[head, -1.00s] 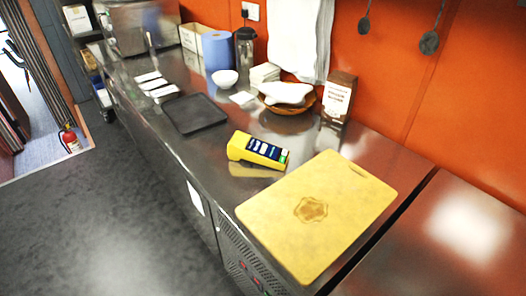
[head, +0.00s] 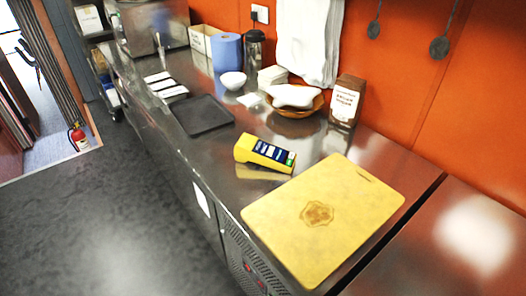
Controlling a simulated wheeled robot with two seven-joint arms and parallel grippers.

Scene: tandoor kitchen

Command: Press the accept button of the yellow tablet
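The yellow tablet (head: 265,153) lies on the steel counter, just behind the left corner of the wooden board. It is a chunky yellow device with a dark screen on its sloped face. The screen has several light and blue patches and a green patch at its right end. The lettering is too small to read, so I cannot tell for sure which patch is the accept button. Neither of my grippers shows in the head view.
A wooden board (head: 350,200) lies right in front of the tablet. A dark tray (head: 203,116) lies behind it to the left. A brown carton (head: 345,100), a basket with white cloth (head: 293,97) and a white bowl (head: 232,80) stand along the back. Bare counter surrounds the tablet.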

